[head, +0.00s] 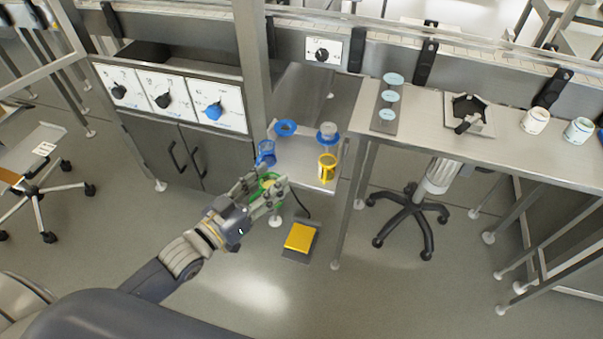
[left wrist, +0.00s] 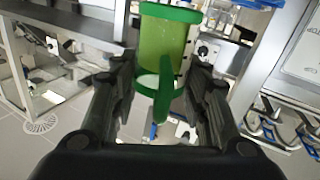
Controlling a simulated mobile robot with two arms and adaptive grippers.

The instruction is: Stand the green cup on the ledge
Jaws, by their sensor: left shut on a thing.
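The green cup (head: 268,182) has a see-through body, a green rim and a green handle. My left gripper (head: 268,192) is shut on it at the front edge of a low metal ledge (head: 298,158). In the left wrist view the green cup (left wrist: 165,45) shows between and beyond the fingers of my left gripper (left wrist: 160,98), with its handle toward the camera. The fingers hide part of the cup in the head view. I cannot tell whether its base touches anything. My right gripper is not in view.
On the ledge stand a blue cup (head: 266,153), a yellow cup (head: 327,168), a blue ring (head: 286,128) and a blue-based container (head: 327,133). The ledge's middle is bare. A post (head: 253,70) rises at its left. A yellow pedal (head: 300,237) lies on the floor.

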